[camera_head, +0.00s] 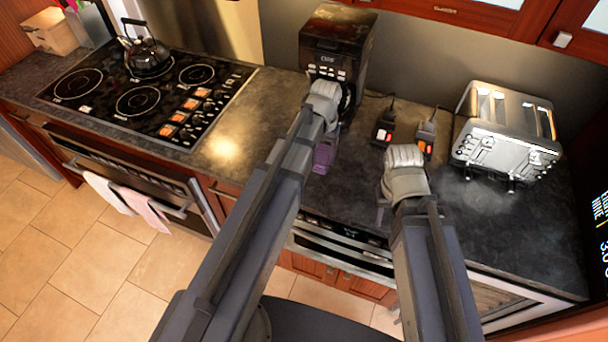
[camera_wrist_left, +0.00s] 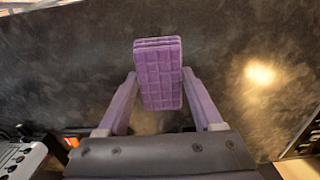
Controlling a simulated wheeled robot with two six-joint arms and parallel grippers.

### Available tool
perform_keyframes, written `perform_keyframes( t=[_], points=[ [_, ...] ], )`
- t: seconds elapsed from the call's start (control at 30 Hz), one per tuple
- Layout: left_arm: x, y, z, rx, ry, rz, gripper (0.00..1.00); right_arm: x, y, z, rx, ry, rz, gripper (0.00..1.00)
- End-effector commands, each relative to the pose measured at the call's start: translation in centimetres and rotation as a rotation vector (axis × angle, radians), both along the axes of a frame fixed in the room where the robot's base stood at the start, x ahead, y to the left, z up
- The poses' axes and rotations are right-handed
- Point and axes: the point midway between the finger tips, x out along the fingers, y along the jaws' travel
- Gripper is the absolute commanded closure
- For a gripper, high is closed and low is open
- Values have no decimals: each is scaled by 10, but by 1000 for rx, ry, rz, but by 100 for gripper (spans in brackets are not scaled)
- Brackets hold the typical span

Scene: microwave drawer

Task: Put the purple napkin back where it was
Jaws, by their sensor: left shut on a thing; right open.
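The purple napkin (camera_wrist_left: 158,75) is a folded block with a grid pattern, seen between the two fingers of my left gripper (camera_wrist_left: 159,78) in the left wrist view. My left gripper is shut on it. In the head view the napkin (camera_head: 323,157) shows as a small purple patch just below the left wrist, in front of the coffee maker. The left arm hides part of it, and I cannot tell whether it touches the counter. My right gripper (camera_head: 381,213) is open near the counter's front edge, mostly hidden by its wrist.
The black coffee maker (camera_head: 337,45) stands behind my left gripper. Two small dark devices (camera_head: 385,125) and a silver toaster (camera_head: 508,130) are to the right. The stove (camera_head: 150,95) with a kettle (camera_head: 146,55) is left. A drawer front (camera_head: 340,252) lies below the counter. Dark counter (camera_head: 262,125) is bare left of the napkin.

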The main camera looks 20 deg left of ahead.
Motion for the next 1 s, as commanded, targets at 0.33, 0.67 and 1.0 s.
perform_keyframes(
  t=[0.33,0.67,1.0],
  points=[
    [-2,0,-5,0,0,-8,77,0,0,-5,0,0,0,50],
    [-2,0,-52,0,0,-8,77,0,0,-52,-1,0,4,50],
    [-2,0,-64,0,0,-8,77,0,0,-64,-1,0,3,50]
  ],
)
